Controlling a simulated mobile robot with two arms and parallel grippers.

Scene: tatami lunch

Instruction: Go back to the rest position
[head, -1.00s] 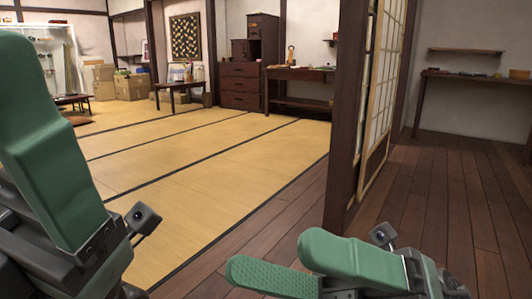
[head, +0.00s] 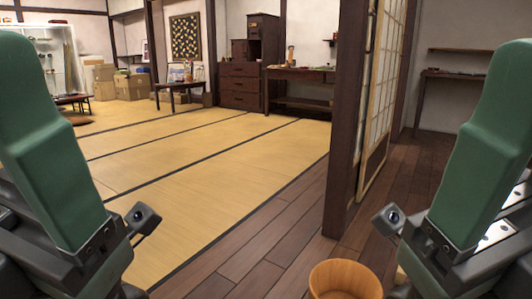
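My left gripper (head: 48,145) stands raised at the left edge, with one large green finger seen from close up. My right gripper (head: 484,145) stands raised at the right edge in nearly a mirror pose, also with one green finger facing me. The far finger of each is hidden, so I cannot tell how wide either is. I see nothing held in either one.
A wooden bucket (head: 345,281) is at the bottom, just left of my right arm. A drawer chest (head: 240,85) stands far back. The tatami between is clear.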

